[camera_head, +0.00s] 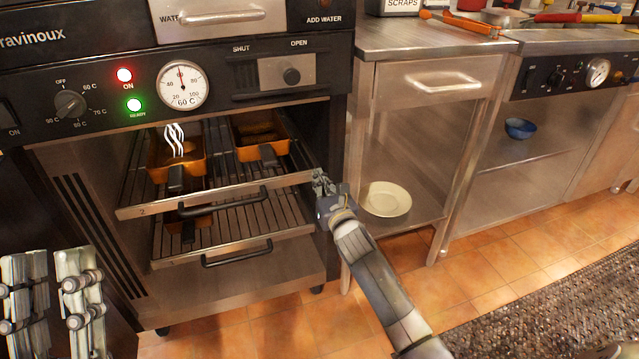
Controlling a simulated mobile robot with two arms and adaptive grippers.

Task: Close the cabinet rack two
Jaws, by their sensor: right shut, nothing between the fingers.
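Rack two (284,184), marked "2" on its front bar, is slid out of the warming cabinet (300,97). It has a black handle and carries two orange pans (160,172), one at left steaming and one at right (255,152). My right gripper (320,180) is shut and empty at the right end of the rack's front bar; whether it touches the bar I cannot tell. My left gripper (50,295) is open and empty at the lower left, away from the rack.
A lower rack (225,241) with its own handle is also slid out, with a pan partly hidden on it. At right, a steel table (425,42) has a white plate (385,199) on its shelf. Tiled floor lies in front.

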